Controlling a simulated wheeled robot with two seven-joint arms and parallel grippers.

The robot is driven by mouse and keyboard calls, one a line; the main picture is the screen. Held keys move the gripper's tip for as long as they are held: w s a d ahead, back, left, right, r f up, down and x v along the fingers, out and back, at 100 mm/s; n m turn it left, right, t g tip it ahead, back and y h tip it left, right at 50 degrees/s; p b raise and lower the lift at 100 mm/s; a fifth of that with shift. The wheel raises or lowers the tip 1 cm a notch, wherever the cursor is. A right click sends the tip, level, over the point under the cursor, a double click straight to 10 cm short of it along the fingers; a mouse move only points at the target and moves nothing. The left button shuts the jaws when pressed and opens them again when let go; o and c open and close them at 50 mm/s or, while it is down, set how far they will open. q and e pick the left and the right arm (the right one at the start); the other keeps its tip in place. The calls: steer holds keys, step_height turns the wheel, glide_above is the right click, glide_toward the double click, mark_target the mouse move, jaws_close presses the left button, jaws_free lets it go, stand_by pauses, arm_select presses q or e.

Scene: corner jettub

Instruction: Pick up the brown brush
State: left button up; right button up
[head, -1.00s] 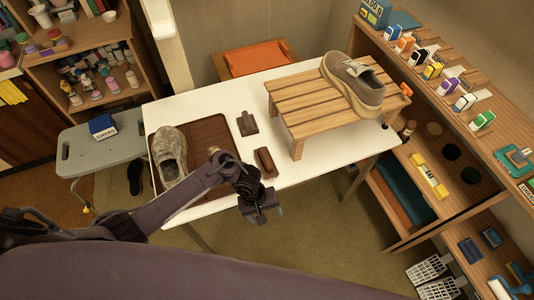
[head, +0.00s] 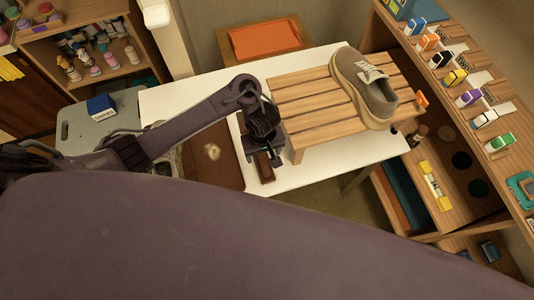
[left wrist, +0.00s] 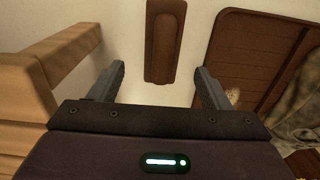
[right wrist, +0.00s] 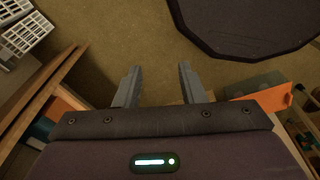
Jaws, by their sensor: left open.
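The brown brush (head: 265,167), long and narrow, lies on the white table (head: 310,170) between the slatted wooden stand and the brown tray. In the left wrist view the brush (left wrist: 162,42) lies beyond my open fingertips, roughly in line with the gap between them. My left gripper (head: 263,154) is open and empty, above the brush, and hides part of it in the head view. My right gripper (right wrist: 158,84) is open and empty over the floor, away from the table; it is not in the head view.
The slatted wooden stand (head: 300,97) bears a grey-brown shoe (head: 362,86) just right of my left gripper. The brown tray (head: 225,165) is to the left; a worn shoe (left wrist: 305,105) shows on it in the left wrist view. A shelf unit (head: 440,130) stands at right.

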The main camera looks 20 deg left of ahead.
mark_target(262, 162)
arm_select(q)
steer(key=f+b, duration=0.1)
steer(key=f, duration=0.1)
steer(key=s+f+b, duration=0.1)
steer(key=f, duration=0.1)
steer(key=shift+f, duration=0.3)
steer(key=shift+w+f, duration=0.25)
steer(key=shift+f, duration=0.9)
steer(key=c, duration=1.1)
arm_select(e)
steer(key=s+f, duration=0.3)
steer(key=s, duration=0.1)
steer(key=shift+a+f, duration=0.15)
steer(key=shift+a, duration=0.1)
